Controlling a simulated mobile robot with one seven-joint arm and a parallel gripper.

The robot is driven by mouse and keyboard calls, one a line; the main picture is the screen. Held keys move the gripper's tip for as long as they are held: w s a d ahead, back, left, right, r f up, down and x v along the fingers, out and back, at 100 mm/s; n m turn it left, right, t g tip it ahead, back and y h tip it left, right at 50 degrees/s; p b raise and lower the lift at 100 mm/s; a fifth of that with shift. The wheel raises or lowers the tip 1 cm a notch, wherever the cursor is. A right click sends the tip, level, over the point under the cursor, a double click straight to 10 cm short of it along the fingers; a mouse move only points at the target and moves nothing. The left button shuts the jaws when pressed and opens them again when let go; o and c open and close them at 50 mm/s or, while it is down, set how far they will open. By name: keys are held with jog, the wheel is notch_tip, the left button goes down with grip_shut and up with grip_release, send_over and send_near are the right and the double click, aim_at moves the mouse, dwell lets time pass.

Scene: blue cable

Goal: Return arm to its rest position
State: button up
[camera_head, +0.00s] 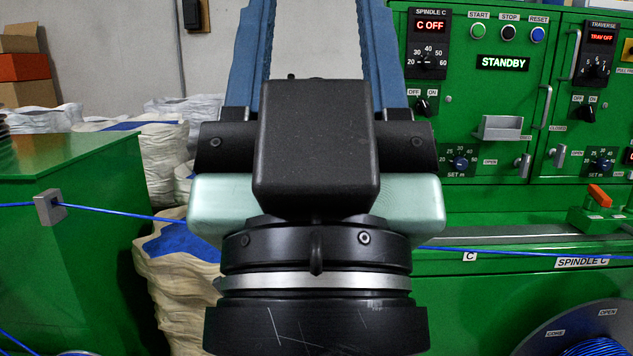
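My gripper (316,30) fills the middle of the head view, pointing up and away. Its two blue fingers stand well apart, with bare wall showing between them, and their tips run out of the top of the frame. Nothing shows between the visible parts of the fingers. A black box and the pale green gripper body sit below, over my black wrist. A blue cable (112,212) runs from the left through a grey guide (49,207), passes behind my wrist, and shows again at right.
A green machine panel (493,125) with dials and a STANDBY display stands at right. A reel (590,335) is at lower right. A green cabinet (75,240) is at left. Stacked pale sacks (168,170) stand behind my arm, with boxes (25,67) at far left.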

notch_tip(320, 180, up, 18)
jog(key=p, duration=1.5)
jog(key=shift+f, duration=0.15)
jog(key=shift+c, duration=0.4)
